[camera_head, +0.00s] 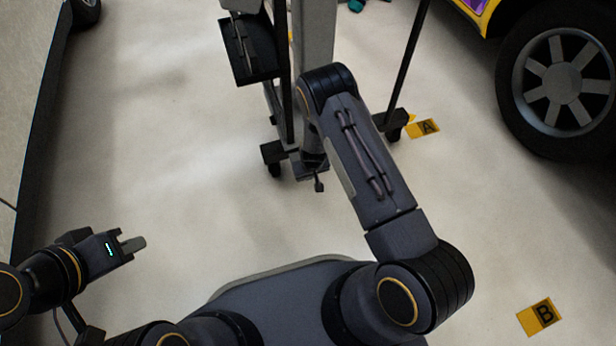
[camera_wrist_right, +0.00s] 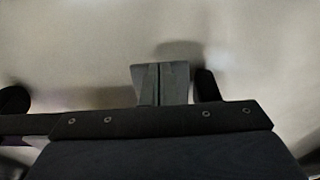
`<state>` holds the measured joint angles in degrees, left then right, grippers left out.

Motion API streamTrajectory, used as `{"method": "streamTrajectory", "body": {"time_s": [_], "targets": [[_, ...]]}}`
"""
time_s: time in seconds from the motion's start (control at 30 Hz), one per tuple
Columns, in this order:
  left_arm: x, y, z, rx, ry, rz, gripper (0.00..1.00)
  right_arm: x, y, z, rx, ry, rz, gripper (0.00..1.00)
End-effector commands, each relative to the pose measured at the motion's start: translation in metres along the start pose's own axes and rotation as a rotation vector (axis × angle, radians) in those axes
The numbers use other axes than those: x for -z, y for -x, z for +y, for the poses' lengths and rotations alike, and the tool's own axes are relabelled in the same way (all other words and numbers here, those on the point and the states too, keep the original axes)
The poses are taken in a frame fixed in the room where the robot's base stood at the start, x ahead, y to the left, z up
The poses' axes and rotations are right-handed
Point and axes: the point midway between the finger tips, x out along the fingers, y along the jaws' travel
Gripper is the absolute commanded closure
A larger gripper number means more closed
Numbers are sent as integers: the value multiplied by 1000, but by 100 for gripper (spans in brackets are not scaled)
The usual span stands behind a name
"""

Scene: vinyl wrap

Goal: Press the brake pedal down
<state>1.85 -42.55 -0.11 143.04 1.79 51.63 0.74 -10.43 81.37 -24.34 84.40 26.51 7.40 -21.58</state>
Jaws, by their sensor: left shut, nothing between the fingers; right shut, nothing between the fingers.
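A wheeled stand with a grey upright post (camera_head: 313,35) is at the top centre of the head view. Dark feet or casters show at its base, one at the left (camera_head: 272,154) and one at the right (camera_head: 396,124). I cannot pick out the brake pedal with certainty; my right arm covers part of the base. My right gripper (camera_head: 319,185) points down beside the base. Its shut, empty fingers (camera_wrist_right: 160,84) show in the right wrist view, close to a dark upright part (camera_wrist_right: 206,86); contact is unclear. My left gripper (camera_head: 133,245) is shut and empty at the lower left, well away from the stand.
A vehicle wheel (camera_head: 563,83) stands at the upper right. Yellow floor markers A (camera_head: 427,128) and B (camera_head: 541,316) lie at the right. A dark-edged structure (camera_head: 40,110) runs along the left. The pale floor (camera_head: 160,150) between it and the stand is clear.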

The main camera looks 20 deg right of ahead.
Motion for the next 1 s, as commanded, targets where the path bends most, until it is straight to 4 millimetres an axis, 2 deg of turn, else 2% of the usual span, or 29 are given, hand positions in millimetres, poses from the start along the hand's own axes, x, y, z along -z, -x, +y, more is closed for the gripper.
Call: {"method": "streamTrajectory", "body": {"time_s": [0.03,0.07,0.1,0.3,0.43,0.63,1.0], "targets": [[6,11,5,0,0,0,100,5,19,3,0,-3,2,100],[8,15,7,0,0,0,100,7,26,4,0,-2,2,100],[9,18,8,0,0,0,100,-1,33,4,0,-3,-2,100],[16,32,15,0,0,0,100,-23,72,3,1,-2,-2,100],[19,38,18,0,0,0,100,-34,90,3,0,-1,0,100],[21,42,19,0,0,0,100,-42,103,3,0,-1,0,100],[21,42,19,0,0,0,100,-43,103,3,0,-1,1,100]]}}
